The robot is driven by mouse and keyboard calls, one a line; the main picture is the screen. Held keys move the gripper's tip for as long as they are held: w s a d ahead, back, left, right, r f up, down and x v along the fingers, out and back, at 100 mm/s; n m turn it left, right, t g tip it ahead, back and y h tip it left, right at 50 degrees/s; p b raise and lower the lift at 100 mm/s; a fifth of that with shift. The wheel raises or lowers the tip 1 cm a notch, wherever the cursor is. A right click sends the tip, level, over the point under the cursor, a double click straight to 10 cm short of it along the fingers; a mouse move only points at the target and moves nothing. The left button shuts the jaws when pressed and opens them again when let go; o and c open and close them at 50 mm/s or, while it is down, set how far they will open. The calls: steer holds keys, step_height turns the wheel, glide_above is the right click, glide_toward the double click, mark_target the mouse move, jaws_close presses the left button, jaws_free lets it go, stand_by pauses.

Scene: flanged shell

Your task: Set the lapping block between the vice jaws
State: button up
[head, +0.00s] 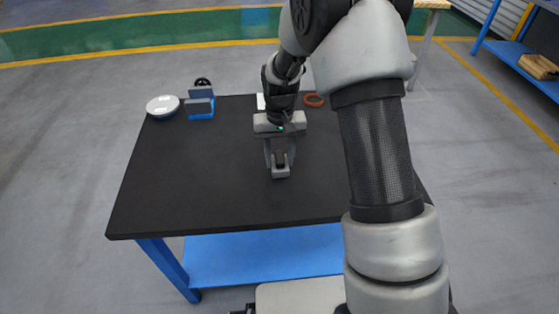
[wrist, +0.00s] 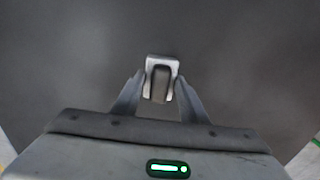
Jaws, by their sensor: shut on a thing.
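The lapping block is a small light-grey piece with a darker raised middle part. It shows between my fingers in the wrist view (wrist: 163,62) and at the fingertips in the head view (head: 281,173). My gripper (head: 280,161) is shut on it, one finger on each side; it also shows in the wrist view (wrist: 161,88). I cannot tell whether the block touches the table or hangs just above it. The vice (head: 200,104) stands at the table's back left, with grey jaws, a blue base and a dark round handle behind. Its jaws look apart and empty.
The black table top (head: 190,180) is clear between my gripper and the vice. A white round dish (head: 162,105) stands just left of the vice. An orange-red ring (head: 313,100) and a white flat item (head: 261,102), partly hidden by my arm, lie at the back edge.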

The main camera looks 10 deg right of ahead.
steer(key=shift+f, duration=0.4)
steer(key=shift+f, duration=0.1)
steer(key=shift+f, duration=0.15)
steer(key=o, duration=1)
